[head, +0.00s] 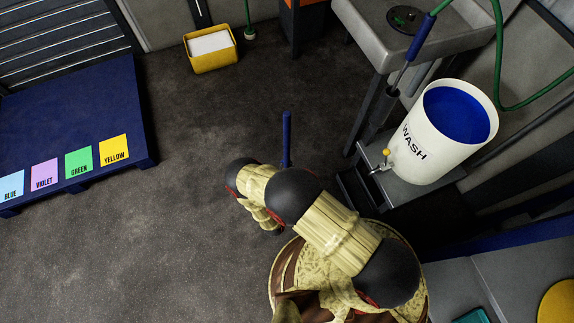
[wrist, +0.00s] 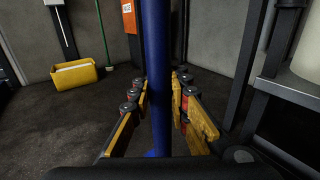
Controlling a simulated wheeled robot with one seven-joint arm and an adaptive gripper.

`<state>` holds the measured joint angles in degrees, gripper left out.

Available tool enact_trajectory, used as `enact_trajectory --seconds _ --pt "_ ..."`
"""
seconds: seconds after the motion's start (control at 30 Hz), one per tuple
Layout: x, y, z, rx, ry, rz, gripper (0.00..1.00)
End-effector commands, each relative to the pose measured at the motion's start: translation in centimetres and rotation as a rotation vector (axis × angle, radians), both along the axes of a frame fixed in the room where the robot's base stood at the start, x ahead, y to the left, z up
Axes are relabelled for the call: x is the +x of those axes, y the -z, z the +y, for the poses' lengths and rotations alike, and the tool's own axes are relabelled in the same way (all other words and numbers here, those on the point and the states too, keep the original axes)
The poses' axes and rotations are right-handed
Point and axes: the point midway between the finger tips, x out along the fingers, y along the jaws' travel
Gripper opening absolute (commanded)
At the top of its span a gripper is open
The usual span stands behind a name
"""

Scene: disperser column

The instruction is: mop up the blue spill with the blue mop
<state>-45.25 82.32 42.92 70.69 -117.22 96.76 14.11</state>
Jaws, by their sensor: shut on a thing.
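The blue mop's handle (head: 287,138) stands up beyond my arm in the head view. In the wrist view the blue handle (wrist: 156,60) runs upright through the middle of the picture. My gripper (wrist: 161,82) is shut on this handle, with its yellow and red fingers on either side. I see no blue spill on the floor that shows.
A white WASH bucket (head: 412,137) with blue liquid stands at right, below a grey sink (head: 455,50). A blue platform (head: 70,115) with coloured cards lies at left. A yellow bin (head: 212,60) stands by the back wall. The dark floor (head: 190,200) between is clear.

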Motion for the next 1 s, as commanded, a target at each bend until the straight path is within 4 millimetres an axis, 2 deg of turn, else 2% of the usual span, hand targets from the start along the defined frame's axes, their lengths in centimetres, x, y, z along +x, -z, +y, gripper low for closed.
enact_trajectory --seconds 0.8,1.0 --pt "0.1 -4.9 0.1 0.001 0.000 -0.004 0.00" --pt "0.1 -5.2 0.0 0.001 0.000 -0.003 0.00"
